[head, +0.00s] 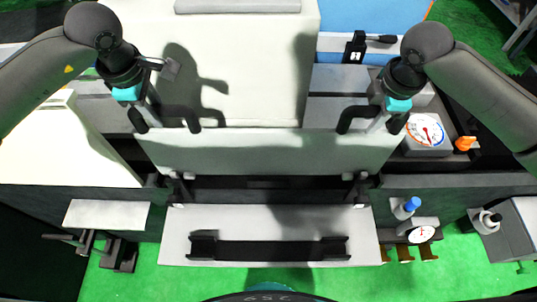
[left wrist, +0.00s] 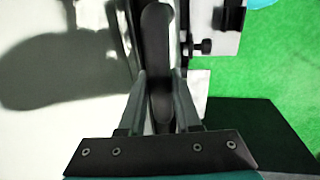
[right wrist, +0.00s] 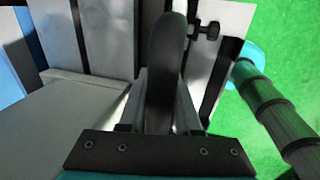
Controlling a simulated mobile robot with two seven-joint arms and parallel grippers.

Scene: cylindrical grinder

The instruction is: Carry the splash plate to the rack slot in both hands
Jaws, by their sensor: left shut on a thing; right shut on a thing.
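The splash plate (head: 270,152) is a wide, pale grey panel with a black handle near each end of its top edge. It hangs in front of the white machine housing. My left gripper (head: 163,122) is shut on the left handle, whose dark bar (left wrist: 158,70) shows between the fingers in the left wrist view. My right gripper (head: 376,122) is shut on the right handle; its bar (right wrist: 167,70) shows between the fingers in the right wrist view. Below the plate in the head view is a pale rack-like ledge (head: 220,220) with a long dark slot and black end brackets.
Small posts (head: 357,190) stand between plate and ledge. A dial gauge (head: 427,133) and orange knob (head: 465,143) lie right of the plate. A pale block (head: 65,145) is at left.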

